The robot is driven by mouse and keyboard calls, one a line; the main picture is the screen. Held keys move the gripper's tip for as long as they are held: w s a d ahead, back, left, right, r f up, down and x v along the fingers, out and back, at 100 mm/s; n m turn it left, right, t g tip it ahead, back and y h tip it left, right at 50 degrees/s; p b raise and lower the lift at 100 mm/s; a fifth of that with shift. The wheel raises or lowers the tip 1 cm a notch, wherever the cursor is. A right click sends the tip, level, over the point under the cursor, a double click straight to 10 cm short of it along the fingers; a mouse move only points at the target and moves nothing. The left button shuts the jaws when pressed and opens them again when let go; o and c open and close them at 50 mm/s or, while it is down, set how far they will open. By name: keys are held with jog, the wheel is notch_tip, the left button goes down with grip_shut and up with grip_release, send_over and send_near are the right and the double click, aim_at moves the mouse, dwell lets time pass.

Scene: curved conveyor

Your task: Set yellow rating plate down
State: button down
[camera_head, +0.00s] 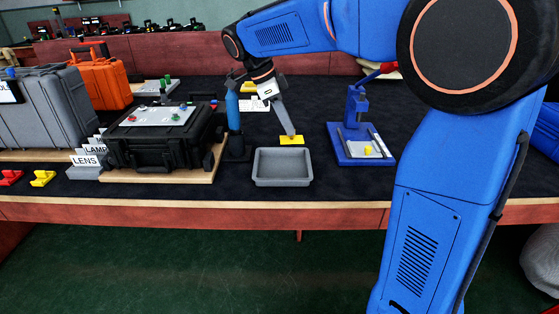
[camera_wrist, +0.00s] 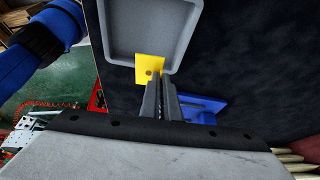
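The yellow rating plate (camera_head: 292,140) is a small flat piece with a dark hole, just behind the grey tray (camera_head: 283,181). My gripper (camera_head: 291,133) points down with its tips at the plate. In the wrist view the fingers (camera_wrist: 160,77) are close together on the lower edge of the plate (camera_wrist: 148,65), which overlaps the rim of the tray (camera_wrist: 121,55) in that view. I cannot tell whether the plate touches the dark mat or is a little above it. The tray looks empty.
A blue press (camera_head: 357,135) with a yellow piece on its base stands right of the tray. A black case (camera_head: 155,157) and a blue upright cylinder (camera_head: 233,108) stand to the left. The dark mat (camera_head: 317,115) is clear between plate and press.

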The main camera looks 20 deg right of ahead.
jog(key=shift+s+a+r+m, duration=0.15)
jog(key=shift+s+a+r, duration=0.1)
jog(key=shift+a, duration=0.4)
jog(key=shift+s+a+r+m, duration=0.15)
jog(key=shift+s+a+r, duration=0.1)
jog(key=shift+a, duration=0.35)
send_over(285, 165)
jog(key=a, duration=0.2)
notch_tip(285, 165, down, 5)
jog(key=shift+w+r, duration=0.1)
jog(key=shift+w, duration=0.05)
jog(key=shift+f, duration=2.4)
jog(key=c, duration=2)
grip_release()
jog(key=shift+f, duration=0.1)
